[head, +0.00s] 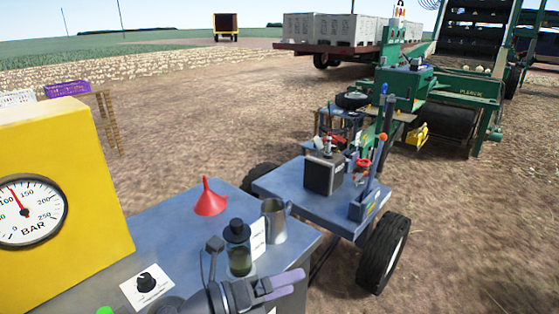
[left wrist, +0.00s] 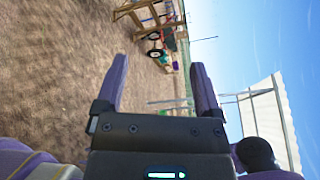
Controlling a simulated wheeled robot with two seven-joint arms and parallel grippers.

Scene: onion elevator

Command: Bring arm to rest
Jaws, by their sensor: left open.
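My left gripper (head: 284,284) shows at the bottom of the head view, over the front edge of the blue-grey bench (head: 165,228). Its two purple fingers also show in the left wrist view (left wrist: 160,85), apart with nothing between them. The gripper is open and empty. In the head view it is near a dark-capped bottle (head: 238,252) and a metal jug (head: 274,220), with no visible hold on either. My right gripper is in neither view.
A red funnel (head: 210,198) stands on the bench behind the bottle. A yellow gauge box (head: 75,190) rises at the left. A wheeled cart (head: 300,188) carries a dark box (head: 323,175) beyond the bench. Bare soil lies to the right.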

